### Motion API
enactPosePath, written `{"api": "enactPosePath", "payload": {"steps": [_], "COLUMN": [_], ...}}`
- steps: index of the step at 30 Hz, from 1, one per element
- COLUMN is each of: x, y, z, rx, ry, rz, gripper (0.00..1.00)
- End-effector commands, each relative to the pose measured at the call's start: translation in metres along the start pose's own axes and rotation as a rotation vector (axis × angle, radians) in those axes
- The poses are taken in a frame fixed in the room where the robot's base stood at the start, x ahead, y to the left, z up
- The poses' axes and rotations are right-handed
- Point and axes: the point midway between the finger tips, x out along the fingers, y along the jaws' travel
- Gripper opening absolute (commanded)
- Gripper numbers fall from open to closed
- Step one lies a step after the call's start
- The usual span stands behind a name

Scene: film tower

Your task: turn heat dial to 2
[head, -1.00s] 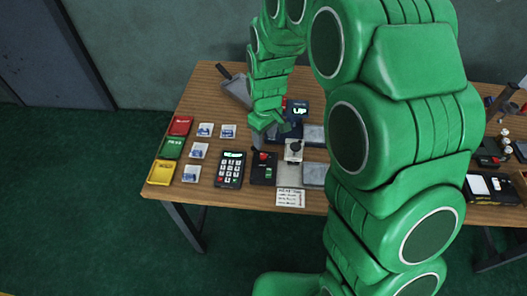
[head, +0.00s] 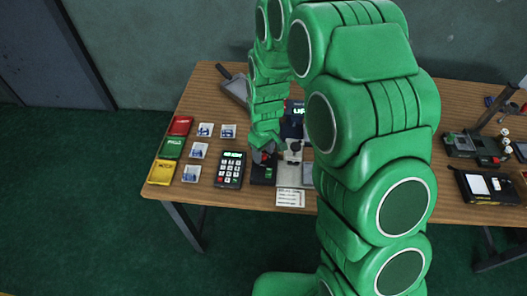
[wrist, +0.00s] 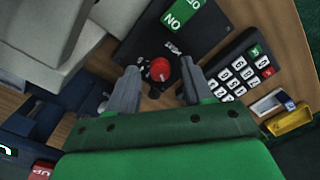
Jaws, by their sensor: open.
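The heat dial, a small round red knob (wrist: 160,68), sits on a black box (wrist: 150,35) with a green ON switch (wrist: 182,14) beyond it. My gripper (wrist: 162,80) is open, with one grey finger on each side of the knob in the wrist view.
A keypad (head: 230,170) stands just left of the box; it also shows in the wrist view (wrist: 238,73). A grey machine (head: 293,155) with a printed card (head: 290,198) in front is close on the right. Trays and small packets lie farther left.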

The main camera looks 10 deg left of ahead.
Motion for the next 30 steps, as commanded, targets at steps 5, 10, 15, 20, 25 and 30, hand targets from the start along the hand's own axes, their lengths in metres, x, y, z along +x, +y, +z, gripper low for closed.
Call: {"api": "enactPosePath", "payload": {"steps": [5, 10, 15, 20, 25, 30], "x": [0.0004, 0.0005, 0.0005, 0.0004, 0.0004, 0.0005], "y": [-0.0001, -0.0002, -0.0002, -0.0002, 0.0000, 0.0000], "z": [0.0002, 0.0003, 0.0004, 0.0003, 0.0006, 0.0007], "rx": [0.000, 0.000, 0.000, 0.002, 0.033, 0.117], "ry": [0.000, -0.001, -0.001, -0.001, 0.000, 0.001], "rz": [0.000, -0.001, -0.001, -0.001, 0.000, 0.000], "gripper": [0.51, 0.31, 0.05, 0.00, 0.00, 0.00]}}
